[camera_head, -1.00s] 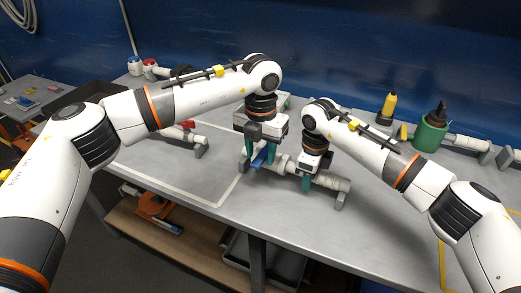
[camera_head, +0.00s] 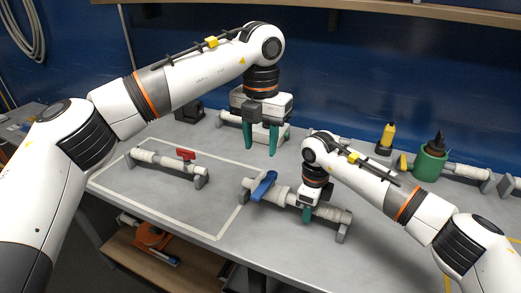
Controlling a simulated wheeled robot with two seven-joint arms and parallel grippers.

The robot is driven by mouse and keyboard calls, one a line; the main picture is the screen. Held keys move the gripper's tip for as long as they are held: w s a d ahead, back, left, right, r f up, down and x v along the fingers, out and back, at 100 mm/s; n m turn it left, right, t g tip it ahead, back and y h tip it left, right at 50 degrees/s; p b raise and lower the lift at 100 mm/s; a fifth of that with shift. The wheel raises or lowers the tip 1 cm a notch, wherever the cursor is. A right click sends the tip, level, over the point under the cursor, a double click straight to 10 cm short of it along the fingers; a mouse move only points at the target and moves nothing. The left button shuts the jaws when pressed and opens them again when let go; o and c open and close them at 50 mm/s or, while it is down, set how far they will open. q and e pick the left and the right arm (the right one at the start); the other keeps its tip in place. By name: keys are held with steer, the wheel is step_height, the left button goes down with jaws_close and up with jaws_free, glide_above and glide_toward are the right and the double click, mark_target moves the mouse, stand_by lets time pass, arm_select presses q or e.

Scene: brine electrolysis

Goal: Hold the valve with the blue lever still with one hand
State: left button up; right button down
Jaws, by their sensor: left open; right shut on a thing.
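The valve with the blue lever (camera_head: 263,186) sits on a pale pipe (camera_head: 330,212) held on grey supports near the middle of the table. My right gripper (camera_head: 309,207) is shut on the pipe, just right of the blue lever. Its fingers partly hide that stretch of pipe. My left gripper (camera_head: 261,138) is open and empty, raised above and behind the blue-lever valve, with its green fingers pointing down and apart from it.
A valve with a red lever (camera_head: 186,155) on another pipe lies inside a white taped outline at left. The grey table (camera_head: 200,208) is bare between the pipes.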

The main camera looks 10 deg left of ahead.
steer(key=c, duration=1)
jaws_free()
step_height(320, 180, up, 12)
